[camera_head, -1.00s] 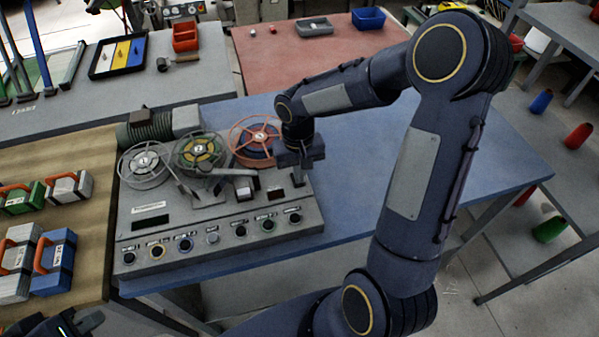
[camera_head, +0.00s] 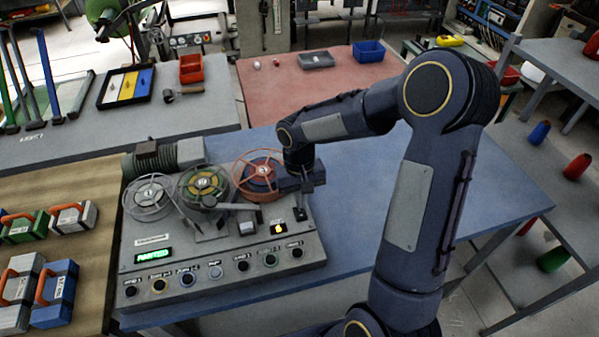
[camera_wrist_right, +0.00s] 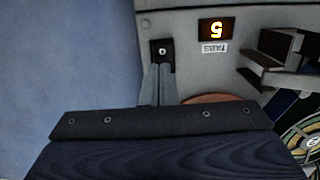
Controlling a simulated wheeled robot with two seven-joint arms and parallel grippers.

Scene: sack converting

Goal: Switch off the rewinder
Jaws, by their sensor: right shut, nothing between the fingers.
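The rewinder (camera_head: 215,250) is a grey sloped console on the blue table, with three reels on top and a row of round knobs along its front. A green display (camera_head: 154,254) is lit at its left. A small window (camera_head: 278,229) glows yellow; in the right wrist view this window (camera_wrist_right: 216,30) shows an upside-down digit like a 5. My right gripper (camera_head: 300,208) is shut and empty over the console's right side. In the right wrist view its fingertips (camera_wrist_right: 162,68) are at a small black plate (camera_wrist_right: 162,50) with a white mark; I cannot tell whether they touch it.
The blue table (camera_head: 360,185) is clear right of the console. Cases with orange handles (camera_head: 60,285) stand on the wooden bench at left. A red bin (camera_head: 192,69), a tray of coloured cards (camera_head: 127,85) and a blue bin (camera_head: 369,50) are farther back.

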